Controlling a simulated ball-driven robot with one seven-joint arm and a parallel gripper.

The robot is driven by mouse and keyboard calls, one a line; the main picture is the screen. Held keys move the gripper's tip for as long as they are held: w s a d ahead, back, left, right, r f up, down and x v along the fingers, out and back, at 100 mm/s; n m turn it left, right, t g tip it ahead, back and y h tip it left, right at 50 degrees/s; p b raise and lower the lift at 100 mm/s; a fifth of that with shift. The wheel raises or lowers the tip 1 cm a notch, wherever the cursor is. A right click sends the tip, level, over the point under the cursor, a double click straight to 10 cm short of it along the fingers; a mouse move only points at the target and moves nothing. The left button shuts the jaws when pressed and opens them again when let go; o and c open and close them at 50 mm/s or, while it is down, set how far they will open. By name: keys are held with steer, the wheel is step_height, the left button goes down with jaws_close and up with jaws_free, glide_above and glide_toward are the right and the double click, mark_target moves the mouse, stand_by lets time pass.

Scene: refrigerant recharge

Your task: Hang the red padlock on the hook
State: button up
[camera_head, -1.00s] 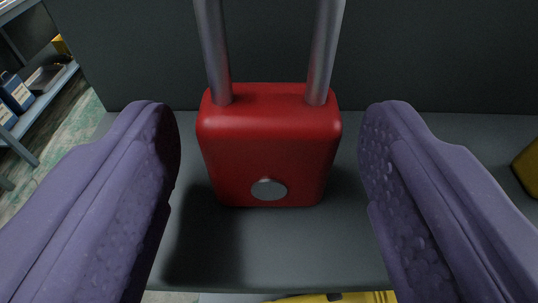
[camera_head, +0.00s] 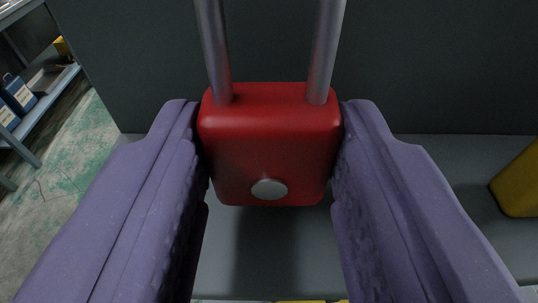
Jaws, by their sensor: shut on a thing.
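The red padlock (camera_head: 270,140) is upright in the middle of the head camera view, its grey shackle (camera_head: 323,50) pointing up and running out of the top of the picture. A round silver keyhole disc shows low on its front face. My gripper (camera_head: 270,150) has its two purple fingers pressed against the left and right sides of the padlock body, shut on it. The padlock's underside shows above the grey shelf surface; I cannot tell for certain whether it touches it. No hook is in view.
A dark grey panel (camera_head: 440,70) rises behind the padlock. A yellow object (camera_head: 518,185) stands on the grey surface (camera_head: 450,160) at the right. At the far left, a blue shelf rack (camera_head: 45,112) with blue containers (camera_head: 16,92) stands over a worn green floor.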

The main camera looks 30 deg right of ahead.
steer(key=shift+a, duration=0.1)
steer(key=f+v, duration=0.1)
steer(key=v, duration=0.7)
steer(key=shift+s+f, duration=0.3)
steer(key=shift+a, duration=0.1)
